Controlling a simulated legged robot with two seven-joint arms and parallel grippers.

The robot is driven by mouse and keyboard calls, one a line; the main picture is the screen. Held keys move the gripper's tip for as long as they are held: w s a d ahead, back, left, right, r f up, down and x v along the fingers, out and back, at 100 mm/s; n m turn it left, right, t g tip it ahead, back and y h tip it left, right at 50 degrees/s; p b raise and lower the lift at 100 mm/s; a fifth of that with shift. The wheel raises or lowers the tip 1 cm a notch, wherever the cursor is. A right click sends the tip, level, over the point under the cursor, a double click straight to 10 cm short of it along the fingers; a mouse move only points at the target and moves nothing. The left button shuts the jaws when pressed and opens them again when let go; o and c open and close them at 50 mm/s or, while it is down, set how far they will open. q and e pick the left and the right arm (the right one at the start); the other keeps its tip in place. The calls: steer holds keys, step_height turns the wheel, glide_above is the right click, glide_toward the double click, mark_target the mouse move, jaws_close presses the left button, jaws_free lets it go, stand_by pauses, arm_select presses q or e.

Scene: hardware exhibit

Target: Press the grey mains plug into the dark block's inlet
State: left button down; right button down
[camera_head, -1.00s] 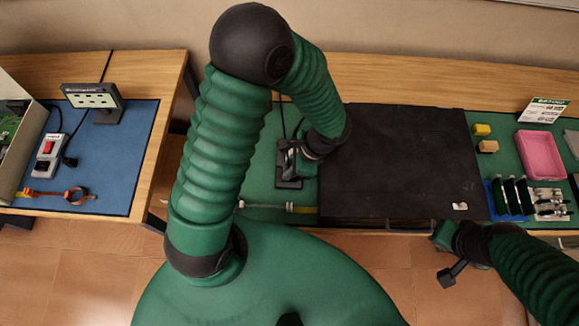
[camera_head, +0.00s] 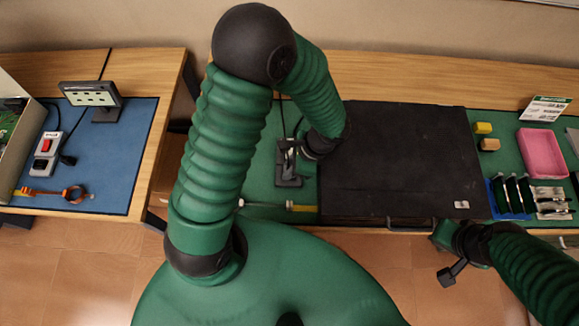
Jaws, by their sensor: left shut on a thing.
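The dark block (camera_head: 289,181) sits on the green mat, left of the large black case. My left gripper (camera_head: 294,152) reaches down at the block's far end, shut on a small greyish piece that looks like the grey mains plug (camera_head: 287,146). My wrist and fingers hide most of it, and I cannot tell whether it is inside the block's inlet. A dark cable (camera_head: 281,118) runs away behind it. My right gripper (camera_head: 452,271) is low at the right, in front of the bench edge, away from the block; its jaws are unclear.
The black case (camera_head: 400,160) stands close to the right of my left gripper. A pink tray (camera_head: 542,153), yellow and tan blocks and a blue rack are farther right. A left bench holds a power strip (camera_head: 47,152) and a small display (camera_head: 92,98).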

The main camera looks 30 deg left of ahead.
stand_by(0.3)
arm_select(q)
steer(key=c, duration=1.2)
jaws_free()
steer(key=shift+s+f, duration=0.1)
steer(key=c, duration=0.5)
steer(key=shift+o, duration=1.3)
steer(key=shift+r, duration=0.25)
steer(key=shift+r+p, duration=0.45)
steer(key=shift+p, duration=0.25)
step_height(320, 180, up, 6)
steer(key=p, duration=0.6)
